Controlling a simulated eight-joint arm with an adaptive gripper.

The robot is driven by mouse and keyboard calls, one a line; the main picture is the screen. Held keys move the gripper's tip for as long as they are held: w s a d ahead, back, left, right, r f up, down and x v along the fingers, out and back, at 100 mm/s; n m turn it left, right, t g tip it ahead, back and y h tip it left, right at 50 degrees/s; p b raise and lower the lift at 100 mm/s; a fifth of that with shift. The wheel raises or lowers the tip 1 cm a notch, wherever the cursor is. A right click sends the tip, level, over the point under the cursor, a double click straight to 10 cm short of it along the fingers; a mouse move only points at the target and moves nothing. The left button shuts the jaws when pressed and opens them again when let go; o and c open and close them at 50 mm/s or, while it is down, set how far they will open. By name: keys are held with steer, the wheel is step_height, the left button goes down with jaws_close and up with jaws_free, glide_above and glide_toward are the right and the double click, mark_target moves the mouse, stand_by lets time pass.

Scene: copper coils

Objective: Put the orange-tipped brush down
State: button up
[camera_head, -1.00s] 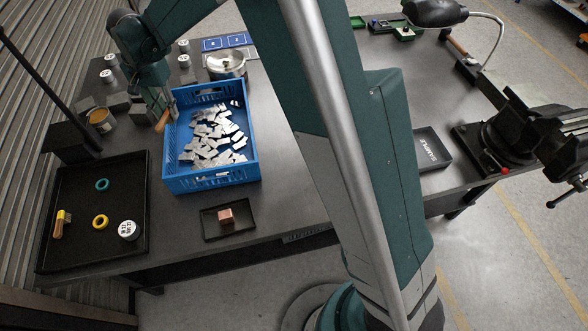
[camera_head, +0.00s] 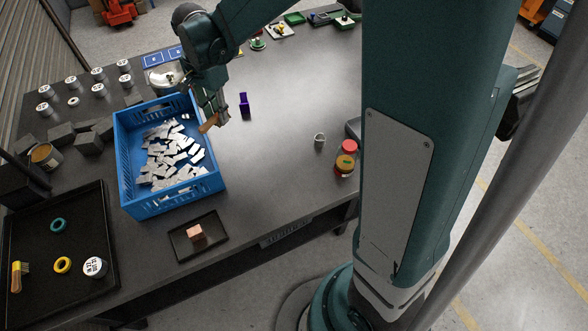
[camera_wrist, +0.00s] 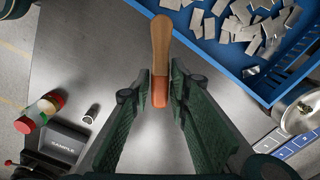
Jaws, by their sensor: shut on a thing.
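The orange-tipped brush (camera_wrist: 162,50) has a pale wooden handle and an orange end. In the wrist view it lies between the two green finger pads of my gripper (camera_wrist: 159,80), with the handle pointing up the picture. My gripper (camera_head: 219,114) is shut on it. In the head view the brush (camera_head: 209,123) is held just right of the blue crate, over the grey table (camera_head: 275,150). It appears clear of the tabletop, but its exact height is hard to judge.
The blue crate (camera_head: 214,183) holds metal pieces. A purple object (camera_head: 244,104) stands right of my gripper, a small metal cup (camera_head: 319,141) and stacked jars (camera_head: 345,158) farther right. A black tray (camera_head: 105,240) holds another brush (camera_head: 17,275) and rings. The table's middle is clear.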

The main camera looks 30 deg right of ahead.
steer(key=s+d+f+m, duration=0.3)
steer(key=s+d+f, duration=0.1)
steer(key=s+d, duration=0.3)
steer(key=s+d+f+m, duration=0.3)
steer(key=s+d, duration=0.5)
steer(key=d, duration=0.3)
steer(key=shift+s+f+b, duration=0.2)
steer(key=shift+f+b, duration=0.25)
steer(key=shift+f, duration=0.1)
steer(key=shift+f+b, duration=0.65)
steer(key=shift+f, duration=2.25)
steer(key=shift+f+b, duration=0.45)
steer(key=shift+f, duration=1.65)
steer(key=shift+f, duration=0.1)
